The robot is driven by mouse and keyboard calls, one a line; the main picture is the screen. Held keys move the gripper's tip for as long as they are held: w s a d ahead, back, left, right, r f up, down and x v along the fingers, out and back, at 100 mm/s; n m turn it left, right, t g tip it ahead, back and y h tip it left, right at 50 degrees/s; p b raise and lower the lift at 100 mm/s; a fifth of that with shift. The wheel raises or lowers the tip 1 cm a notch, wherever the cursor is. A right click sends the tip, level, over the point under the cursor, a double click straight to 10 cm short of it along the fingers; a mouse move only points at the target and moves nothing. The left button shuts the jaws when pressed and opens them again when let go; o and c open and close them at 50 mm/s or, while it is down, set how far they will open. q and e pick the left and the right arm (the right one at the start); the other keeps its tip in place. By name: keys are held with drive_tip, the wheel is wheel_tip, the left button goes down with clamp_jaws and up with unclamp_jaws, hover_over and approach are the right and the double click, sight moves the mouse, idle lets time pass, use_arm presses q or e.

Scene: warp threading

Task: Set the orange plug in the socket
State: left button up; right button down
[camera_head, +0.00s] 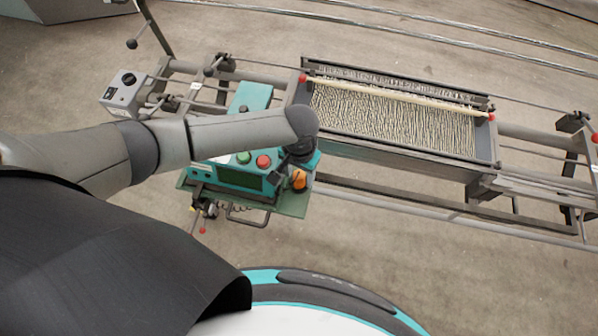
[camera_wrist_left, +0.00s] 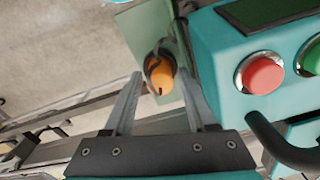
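The orange plug (camera_head: 299,179) is at the right side of the teal control box, over the green plate. In the left wrist view the plug (camera_wrist_left: 160,76) lies between the two fingertips, with a dark ring or loop around part of it. My left gripper (camera_wrist_left: 159,78) is open, its fingers spread either side of the plug with a visible gap on the left. In the head view my left wrist covers most of the gripper. The socket cannot be made out clearly. My right gripper is in neither view.
The teal control box (camera_wrist_left: 215,60) with red button (camera_head: 263,161) and green button (camera_head: 243,157) stands close beside the gripper. A dark handle (camera_wrist_left: 285,145) sticks out near it. The warp frame (camera_head: 400,155) with threads extends to the right.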

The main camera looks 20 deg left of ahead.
use_arm(q)
drive_tip(key=shift+o, duration=0.7)
wheel_tip(320, 180, up, 15)
drive_tip(key=p, duration=0.2)
drive_tip(key=shift+r, duration=0.15)
drive_tip(key=shift+s, duration=0.1)
